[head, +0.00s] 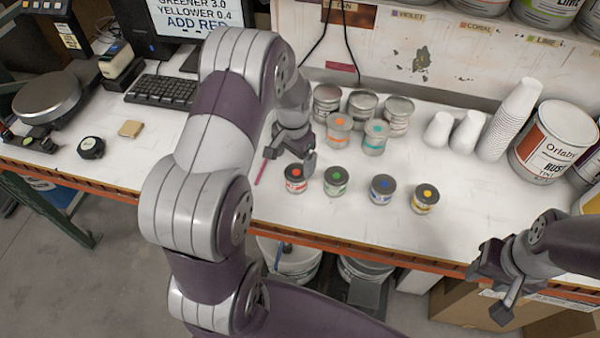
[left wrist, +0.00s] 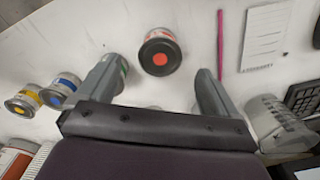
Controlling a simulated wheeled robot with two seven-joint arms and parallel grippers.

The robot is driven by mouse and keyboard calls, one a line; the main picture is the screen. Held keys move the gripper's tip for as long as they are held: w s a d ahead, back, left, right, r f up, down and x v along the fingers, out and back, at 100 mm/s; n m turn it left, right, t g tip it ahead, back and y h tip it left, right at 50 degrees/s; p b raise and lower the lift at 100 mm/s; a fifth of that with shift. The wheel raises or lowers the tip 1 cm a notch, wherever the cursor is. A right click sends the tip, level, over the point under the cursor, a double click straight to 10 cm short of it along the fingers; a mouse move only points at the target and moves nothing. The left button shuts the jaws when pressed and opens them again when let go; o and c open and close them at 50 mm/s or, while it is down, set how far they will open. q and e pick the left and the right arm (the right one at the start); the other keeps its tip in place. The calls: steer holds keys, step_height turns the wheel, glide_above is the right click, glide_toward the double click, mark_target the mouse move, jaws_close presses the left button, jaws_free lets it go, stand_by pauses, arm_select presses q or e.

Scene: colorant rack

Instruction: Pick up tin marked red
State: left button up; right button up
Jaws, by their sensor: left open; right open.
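The red-marked tin (head: 296,179) stands on the white bench near its front edge, leftmost in a row of small tins. In the left wrist view the tin (left wrist: 160,52) shows its red dot between and just beyond my fingertips. My left gripper (head: 297,155) is open and empty, just above and behind the tin in the head view; it also shows in the left wrist view (left wrist: 160,75). My right gripper (head: 497,285) is open and empty at the lower right, in front of the bench edge.
Green (head: 336,181), blue (head: 382,189) and yellow (head: 425,198) tins stand right of the red one. Orange (head: 339,131) and teal (head: 376,137) tins stand behind. A pink stick (head: 262,170) lies to the left. White cups (head: 510,118) stand at right.

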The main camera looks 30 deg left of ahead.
mark_target(296, 172)
arm_select(q)
steer(key=f, duration=0.1)
steer(key=w+f, duration=0.1)
steer(key=f, duration=0.1)
steer(key=f+p, duration=0.1)
steer(key=shift+w+a+f, duration=0.2)
steer(key=shift+a+f, duration=0.1)
steer(key=shift+a, duration=0.1)
steer(key=f, duration=0.1)
steer(key=f+p, duration=0.1)
steer(key=d+f, duration=0.1)
steer(key=shift+s+f+p, duration=0.25)
steer(key=shift+f+p, duration=0.15)
steer(key=shift+f, duration=0.15)
steer(key=shift+a+f, duration=0.1)
steer(key=shift+w, duration=0.1)
steer(key=shift+c, duration=0.2)
steer(key=shift+w+f, duration=0.1)
steer(key=c, duration=1)
steer(key=shift+c, duration=0.2)
arm_select(e)
steer(key=r, duration=0.2)
steer(key=w+r, duration=0.1)
steer(key=shift+w+a, duration=0.1)
steer(key=shift+a, duration=0.15)
